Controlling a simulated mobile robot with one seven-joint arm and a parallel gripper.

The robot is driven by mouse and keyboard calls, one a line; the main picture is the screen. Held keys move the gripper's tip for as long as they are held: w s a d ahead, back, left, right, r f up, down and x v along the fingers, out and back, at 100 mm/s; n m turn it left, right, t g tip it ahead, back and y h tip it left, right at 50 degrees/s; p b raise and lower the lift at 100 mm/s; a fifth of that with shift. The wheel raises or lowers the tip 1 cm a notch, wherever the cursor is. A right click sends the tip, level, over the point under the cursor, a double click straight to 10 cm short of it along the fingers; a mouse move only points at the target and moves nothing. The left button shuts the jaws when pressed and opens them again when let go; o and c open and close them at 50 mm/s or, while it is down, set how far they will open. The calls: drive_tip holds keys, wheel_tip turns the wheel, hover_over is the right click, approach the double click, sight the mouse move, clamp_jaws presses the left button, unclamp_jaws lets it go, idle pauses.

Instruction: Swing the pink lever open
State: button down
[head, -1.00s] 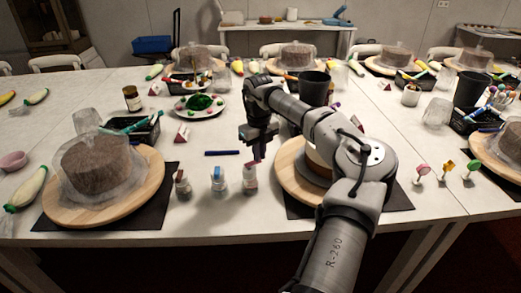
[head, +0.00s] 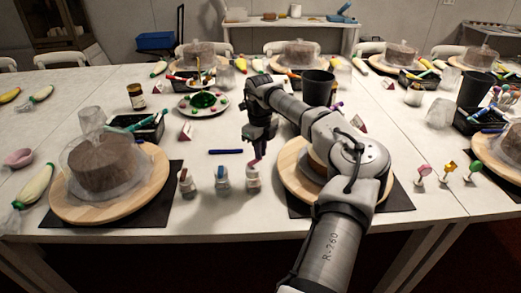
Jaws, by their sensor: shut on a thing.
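Three small jars with coloured flip tops stand in a row near the table's front edge. The right one (head: 253,182) has a pinkish lever (head: 254,163) at its top, small and partly hidden by my fingers. The middle jar (head: 222,180) has a blue top and the left jar (head: 186,182) a brownish-red one. My gripper (head: 257,157) points down over the right jar, shut on the pink lever as far as I can see. The jar stands upright on the table. How far the lever is swung is too small to tell.
A wooden turntable (head: 292,187) is right of the jars, partly behind my arm. Another turntable (head: 75,208) with a covered cake (head: 104,168) is at left. A blue stick (head: 226,152) lies behind the jars. Coloured knobs on stands (head: 447,170) are at far right.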

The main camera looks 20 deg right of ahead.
drive_tip(key=c, duration=1.5)
unclamp_jaws()
wheel_tip(320, 180, up, 14)
drive_tip(key=b, duration=0.1)
drive_tip(key=shift+b, duration=0.35)
drive_tip(key=shift+a+f, duration=0.15)
